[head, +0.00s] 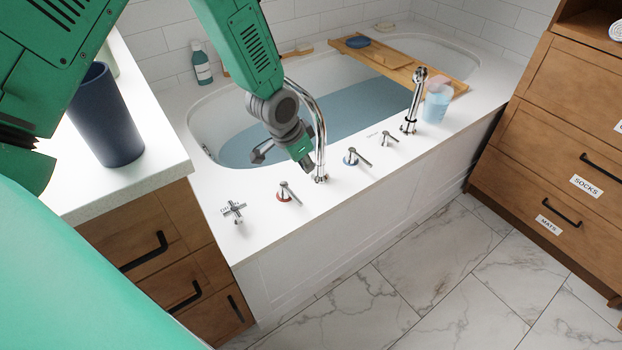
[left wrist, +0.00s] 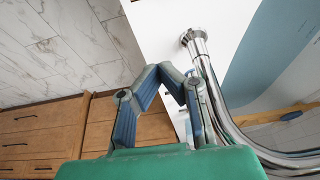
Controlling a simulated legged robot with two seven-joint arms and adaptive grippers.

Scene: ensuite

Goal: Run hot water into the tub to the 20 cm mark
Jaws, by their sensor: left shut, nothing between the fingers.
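The tub (head: 215,185) holds blue water (head: 340,115); no depth mark can be made out. A tall chrome spout (head: 321,130) stands on its front rim and arches behind my left arm, its outlet hidden; no stream shows. Left of its base is a red-ringed lever (head: 287,192), and right of it a blue-ringed lever (head: 355,157). My left gripper (head: 305,165) is shut and empty, close to the left of the spout. In the left wrist view its fingertips (left wrist: 172,72) meet beside the spout (left wrist: 225,115); contact cannot be told. My right gripper is out of view.
A wooden bath tray (head: 400,73) spans the tub. A dark cup (head: 105,115) stands on the left counter. The marble floor is clear.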

